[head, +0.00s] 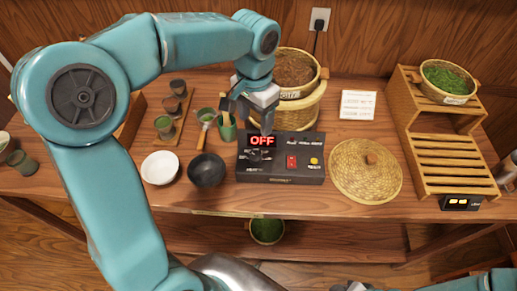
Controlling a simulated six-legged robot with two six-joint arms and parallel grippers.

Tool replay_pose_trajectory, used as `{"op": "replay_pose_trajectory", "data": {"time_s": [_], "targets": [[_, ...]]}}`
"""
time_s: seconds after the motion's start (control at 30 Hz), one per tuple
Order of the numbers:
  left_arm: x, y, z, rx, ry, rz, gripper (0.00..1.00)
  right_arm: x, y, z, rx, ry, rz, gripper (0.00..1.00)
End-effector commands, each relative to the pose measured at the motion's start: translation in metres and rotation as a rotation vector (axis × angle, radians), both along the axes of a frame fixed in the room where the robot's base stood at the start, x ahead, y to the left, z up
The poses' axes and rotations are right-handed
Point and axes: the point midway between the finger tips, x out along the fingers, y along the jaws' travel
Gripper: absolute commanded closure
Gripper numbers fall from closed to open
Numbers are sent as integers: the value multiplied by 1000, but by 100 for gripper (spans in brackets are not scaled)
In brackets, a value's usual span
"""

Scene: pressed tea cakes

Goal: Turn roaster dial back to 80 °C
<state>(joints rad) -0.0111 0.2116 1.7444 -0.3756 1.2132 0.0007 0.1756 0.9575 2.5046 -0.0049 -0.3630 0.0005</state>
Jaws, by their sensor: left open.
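The black control box (302,174) of the roaster sits on the table near the middle. Its red display (262,141) reads OFF. The dial is dark against the dark panel under the display, and I cannot make out its setting. A red switch (291,161) and a yellow button (314,161) are on its right half. My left gripper (249,117) is open and empty, pointing down just above the box's back left, over the display side. It appears apart from the dial. Part of my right gripper (352,287) shows at the bottom edge, too cut off to read.
A woven basket (307,109) of brown leaves stands behind the box. A straw lid (366,172) lies to its right, a black bowl (207,171) and white bowl (160,168) to its left. A green cup (227,130) stands beside my gripper. A slatted wooden rack (452,161) is at right.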

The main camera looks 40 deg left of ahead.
Motion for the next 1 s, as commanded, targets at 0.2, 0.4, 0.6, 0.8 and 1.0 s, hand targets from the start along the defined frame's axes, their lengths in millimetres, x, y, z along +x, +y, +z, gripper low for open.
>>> {"op": "replay_pose_trajectory", "data": {"time_s": [0.2, 0.4, 0.6, 0.8, 1.0], "targets": [[-4, -1, -53, 0, 8, -1, 37, 0, 0, 1, 0, 0, 0, 57], [-2, -2, -99, -1, 6, 0, 37, 0, 0, 3, 0, 0, 0, 57], [0, -2, -129, -1, 3, 0, 37, 0, 0, 4, 0, 0, 0, 57], [2, -2, -140, -1, 1, 0, 37, 0, 0, 4, 0, 0, 0, 57], [3, -2, -140, -1, 0, 0, 37, 0, 0, 4, 0, 0, 0, 57]]}}
